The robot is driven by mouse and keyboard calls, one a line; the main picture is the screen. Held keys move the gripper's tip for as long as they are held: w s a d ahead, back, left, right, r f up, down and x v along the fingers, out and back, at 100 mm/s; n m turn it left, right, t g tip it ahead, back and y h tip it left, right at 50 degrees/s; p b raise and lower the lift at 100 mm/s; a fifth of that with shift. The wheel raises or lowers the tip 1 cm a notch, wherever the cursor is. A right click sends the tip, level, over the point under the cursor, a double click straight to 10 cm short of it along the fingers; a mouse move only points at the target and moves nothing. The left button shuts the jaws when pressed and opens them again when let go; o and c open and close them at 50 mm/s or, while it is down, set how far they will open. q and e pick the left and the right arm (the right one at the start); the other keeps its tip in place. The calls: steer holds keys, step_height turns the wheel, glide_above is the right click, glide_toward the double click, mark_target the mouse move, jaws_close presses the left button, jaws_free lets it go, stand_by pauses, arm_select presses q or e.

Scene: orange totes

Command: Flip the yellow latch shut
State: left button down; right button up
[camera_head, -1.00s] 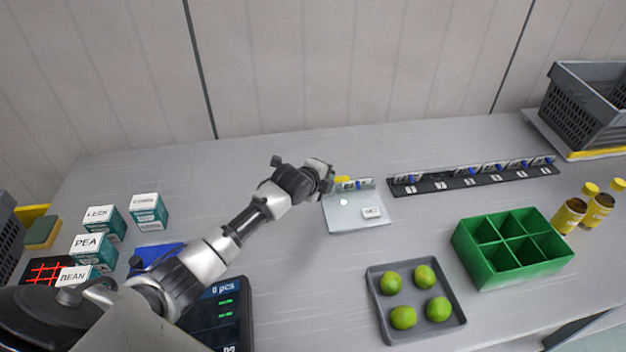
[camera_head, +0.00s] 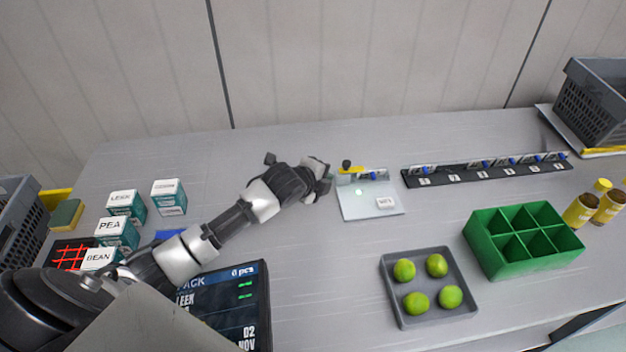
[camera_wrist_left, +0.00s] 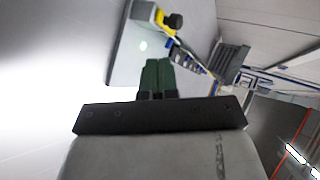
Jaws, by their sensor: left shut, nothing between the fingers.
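The yellow latch (camera_head: 350,169) with a black knob sits at the back left of a pale plate (camera_head: 362,204) with a small white label, on the grey table. It also shows in the left wrist view (camera_wrist_left: 150,14), with its dark knob to the right. My left gripper (camera_head: 328,176) is at the plate's left edge, beside the latch and apart from it. In the left wrist view its two green fingers (camera_wrist_left: 158,78) are together, with nothing between them, below the latch. The exact gap to the latch cannot be judged. My right gripper is not in view.
A black numbered rail (camera_head: 487,170) lies right of the plate. A grey tray with limes (camera_head: 428,286), a green divided box (camera_head: 522,240) and yellow bottles (camera_head: 590,206) are nearer. Labelled boxes (camera_head: 118,233) and a dark display (camera_head: 222,300) stand at left.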

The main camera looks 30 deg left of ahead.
arm_select(q)
steer(key=v, duration=0.4)
steer(key=shift+s+a+r, duration=0.1)
steer(key=shift+s+r, duration=0.1)
steer(key=shift+s, duration=0.15)
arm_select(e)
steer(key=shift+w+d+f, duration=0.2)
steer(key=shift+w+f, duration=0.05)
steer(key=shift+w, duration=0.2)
